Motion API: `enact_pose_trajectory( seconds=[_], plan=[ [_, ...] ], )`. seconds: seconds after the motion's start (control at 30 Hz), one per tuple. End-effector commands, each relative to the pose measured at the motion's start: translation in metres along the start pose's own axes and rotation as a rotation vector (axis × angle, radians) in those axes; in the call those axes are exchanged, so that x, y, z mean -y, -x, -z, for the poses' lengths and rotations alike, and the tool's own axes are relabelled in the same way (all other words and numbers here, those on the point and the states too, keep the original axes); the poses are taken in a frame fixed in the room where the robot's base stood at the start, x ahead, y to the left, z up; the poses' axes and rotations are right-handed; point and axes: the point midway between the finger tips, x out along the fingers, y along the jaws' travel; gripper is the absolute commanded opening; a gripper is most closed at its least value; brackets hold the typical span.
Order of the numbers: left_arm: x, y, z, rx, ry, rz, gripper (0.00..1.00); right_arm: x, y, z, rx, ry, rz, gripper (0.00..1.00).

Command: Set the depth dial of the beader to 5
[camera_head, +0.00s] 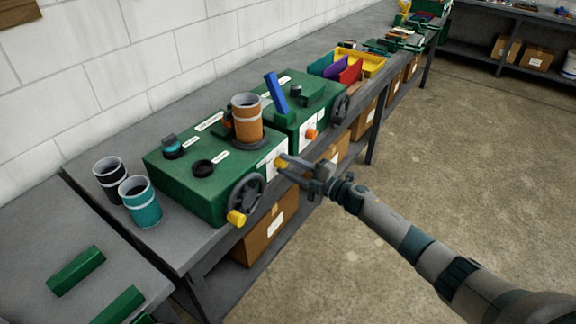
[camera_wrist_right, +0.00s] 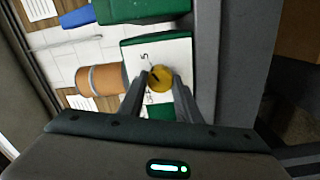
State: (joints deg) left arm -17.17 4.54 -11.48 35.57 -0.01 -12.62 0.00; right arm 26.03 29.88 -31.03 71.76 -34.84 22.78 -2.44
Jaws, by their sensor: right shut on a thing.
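The beader is a green machine (camera_head: 200,195) on the grey bench, with an orange-brown cylinder (camera_head: 247,118) on top. A yellow dial (camera_head: 281,164) sits on a white plate on its front face. In the right wrist view the dial (camera_wrist_right: 160,78) has a dark pointer line, and a 5 shows on the white plate (camera_wrist_right: 176,52) near it. My right gripper (camera_head: 284,162) is shut on the dial, one finger on each side; the fingers hide part of the plate. Other marks on the plate are too small or hidden. My left gripper is not in view.
A dark handwheel with a yellow knob (camera_head: 237,218) stands out from the beader's front, left of my right gripper. A second green machine (camera_head: 300,115) with an orange knob adjoins it. Two cups (camera_head: 141,203) stand at the left. Open floor lies right of the bench.

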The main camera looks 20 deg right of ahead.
Motion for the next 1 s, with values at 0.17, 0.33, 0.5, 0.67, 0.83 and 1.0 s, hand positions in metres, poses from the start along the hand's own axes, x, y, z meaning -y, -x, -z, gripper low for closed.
enact_pose_trajectory(
  seconds=[0.17,0.33,0.5,0.67,0.83,1.0],
  plan=[
    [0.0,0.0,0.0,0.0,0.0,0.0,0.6,0.001,0.0,-0.001,0.002,-0.002,0.001,0.08],
    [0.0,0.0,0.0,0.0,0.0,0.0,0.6,0.001,0.0,-0.001,0.001,-0.001,0.001,0.49],
    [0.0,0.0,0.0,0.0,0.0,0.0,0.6,0.0,0.0,0.0,0.001,-0.001,0.001,0.49],
    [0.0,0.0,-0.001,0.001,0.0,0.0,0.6,0.001,0.001,0.0,0.0,0.0,0.0,0.49],
    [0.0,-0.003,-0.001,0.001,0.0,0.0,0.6,0.001,0.009,-0.001,0.001,0.001,0.001,0.49],
    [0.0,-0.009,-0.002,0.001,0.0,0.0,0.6,0.003,0.028,-0.001,0.001,0.001,0.002,0.49]
  ],
)
